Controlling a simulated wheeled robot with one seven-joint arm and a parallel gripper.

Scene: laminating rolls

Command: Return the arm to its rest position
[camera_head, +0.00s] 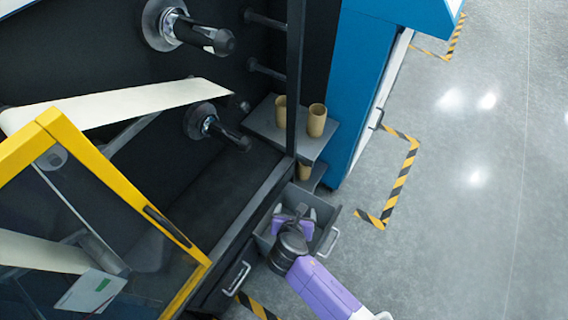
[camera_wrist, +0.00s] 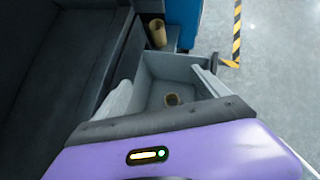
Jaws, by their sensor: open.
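My gripper (camera_head: 293,213) is open at the end of my purple and white arm. It is over the open grey drawer (camera_head: 327,218) at the foot of the black machine. In the wrist view the open drawer (camera_wrist: 185,68) lies below and ahead of my purple wrist housing. Pale finger parts show at either side of the wrist view. The housing hides the near part of the drawer.
Cardboard cores (camera_head: 316,120) stand on a grey shelf (camera_head: 265,122), with another core (camera_head: 304,172) below. A yellow-framed door (camera_head: 120,185) is open at left. Black spindles (camera_head: 205,35) stick out above. A blue cabinet (camera_head: 365,70) stands behind. The floor at right is clear.

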